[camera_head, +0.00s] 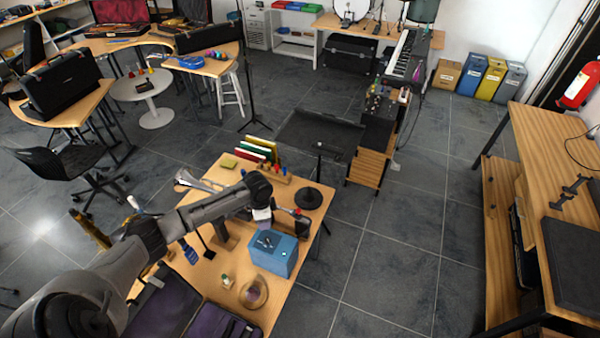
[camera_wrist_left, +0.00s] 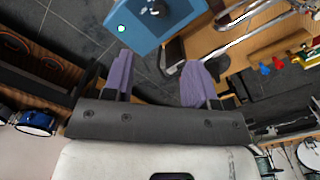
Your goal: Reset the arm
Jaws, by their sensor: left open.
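My left arm (camera_head: 205,212) reaches in from the left over the wooden desk. Its gripper (camera_head: 262,216) hangs above the desk, just behind the blue box (camera_head: 285,263) in the picture. In the left wrist view the two purple-grey fingers of the gripper (camera_wrist_left: 158,68) stand wide apart with nothing held between them. The blue box also shows there (camera_wrist_left: 150,28), beyond the fingertips, with a dark object on it. Whether the gripper touches anything on the desk cannot be told, but no contact shows. My right gripper is in neither view.
The wooden desk (camera_head: 311,228) also holds a round black stand base (camera_head: 308,198), coloured books (camera_head: 262,148), a ring-shaped item (camera_head: 254,293) and open purple-lined cases (camera_head: 215,322). Tiled floor (camera_head: 385,265) is clear to the right, up to a wooden shelf unit (camera_head: 530,130).

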